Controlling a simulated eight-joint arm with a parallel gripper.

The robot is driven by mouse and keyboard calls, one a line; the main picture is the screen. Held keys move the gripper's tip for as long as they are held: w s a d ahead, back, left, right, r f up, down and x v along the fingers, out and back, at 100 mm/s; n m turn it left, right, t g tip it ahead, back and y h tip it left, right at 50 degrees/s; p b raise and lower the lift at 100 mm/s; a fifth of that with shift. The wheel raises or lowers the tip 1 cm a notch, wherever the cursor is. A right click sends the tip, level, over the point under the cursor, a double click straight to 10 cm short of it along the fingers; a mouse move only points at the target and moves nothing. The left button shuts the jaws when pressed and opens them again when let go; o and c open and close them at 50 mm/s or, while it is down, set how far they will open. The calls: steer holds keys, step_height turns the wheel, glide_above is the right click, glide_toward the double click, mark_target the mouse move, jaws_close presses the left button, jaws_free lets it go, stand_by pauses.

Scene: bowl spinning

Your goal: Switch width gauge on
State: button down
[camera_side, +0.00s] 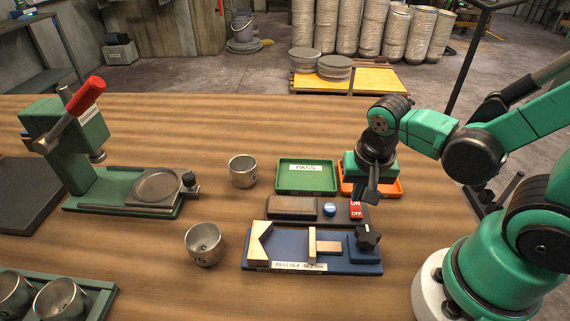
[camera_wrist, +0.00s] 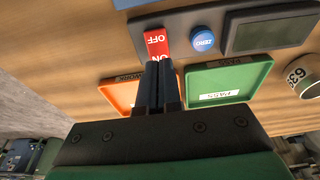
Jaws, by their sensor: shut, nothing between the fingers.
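The width gauge (camera_side: 262,240) has a blue base with a wooden V-block, a slide and a black knob. Behind it is its dark box with a display (camera_side: 292,207), a round blue ZERO button (camera_side: 329,209) and a red ON/OFF switch (camera_side: 356,210). The display looks dark and blank. My gripper (camera_side: 372,200) is shut and empty, pointing down by the switch. In the wrist view my fingertips (camera_wrist: 159,66) overlap the ON end of the red switch (camera_wrist: 156,42); the OFF end is clear. I cannot tell whether they touch it.
Behind the gauge are a green PASS tray (camera_side: 307,188) and an orange tray (camera_side: 393,190), partly hidden by my gripper. Metal cups (camera_side: 243,171) (camera_side: 204,244) stand to the left. A green press (camera_side: 75,140) with a red handle is further left.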

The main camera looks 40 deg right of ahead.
steer(key=shift+w+d+f, duration=0.1)
steer(key=shift+d+f, duration=0.05)
steer(key=shift+f, duration=0.75)
